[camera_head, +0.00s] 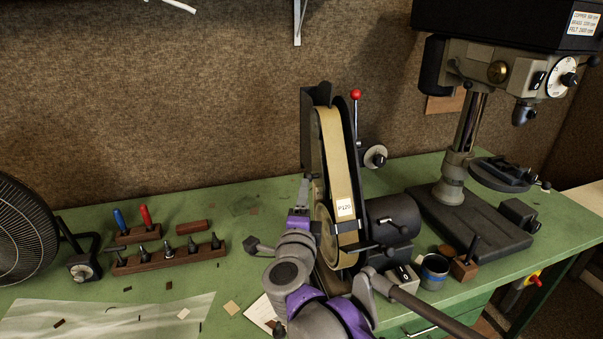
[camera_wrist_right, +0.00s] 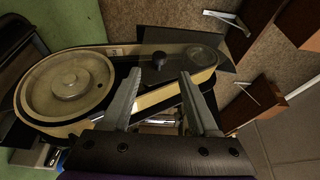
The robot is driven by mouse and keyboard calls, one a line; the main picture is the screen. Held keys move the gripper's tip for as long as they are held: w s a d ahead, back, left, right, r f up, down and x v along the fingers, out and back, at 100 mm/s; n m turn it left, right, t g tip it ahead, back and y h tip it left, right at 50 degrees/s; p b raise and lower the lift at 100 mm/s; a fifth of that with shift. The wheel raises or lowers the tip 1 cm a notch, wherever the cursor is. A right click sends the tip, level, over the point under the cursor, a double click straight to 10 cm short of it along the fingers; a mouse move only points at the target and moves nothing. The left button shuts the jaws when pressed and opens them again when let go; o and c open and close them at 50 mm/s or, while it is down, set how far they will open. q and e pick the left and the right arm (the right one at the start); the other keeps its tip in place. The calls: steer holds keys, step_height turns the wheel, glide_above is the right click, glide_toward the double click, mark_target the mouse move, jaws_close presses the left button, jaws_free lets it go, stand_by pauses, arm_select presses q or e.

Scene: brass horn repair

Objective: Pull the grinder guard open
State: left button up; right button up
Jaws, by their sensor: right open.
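The belt grinder (camera_head: 342,165) stands upright on the green bench, with a tan belt labelled P120 and a dark back plate. In the right wrist view its side shows, with a large pale wheel (camera_wrist_right: 68,88) at left. A dark cover with a black knob (camera_wrist_right: 159,60) lies along the belt run; it looks like the guard, but I cannot tell its edges clearly. My right gripper (camera_wrist_right: 160,73) is open and empty, its two fingers pointing at the grinder's side on either side of the knob. In the head view the right gripper (camera_head: 302,193) is left of the belt. My left gripper is not in view.
A red-tipped lever (camera_head: 356,95) rises behind the grinder. A drill press (camera_head: 470,200) stands at right. A small can (camera_head: 434,272) sits at the front right. A tool rack (camera_head: 170,255) and a fan (camera_head: 25,230) are at left.

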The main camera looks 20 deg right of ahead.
mark_target(308, 177)
steer(key=p+x, duration=0.1)
steer(key=x, duration=0.8)
steer(key=shift+w, duration=0.15)
jaws_close()
stand_by(1.0)
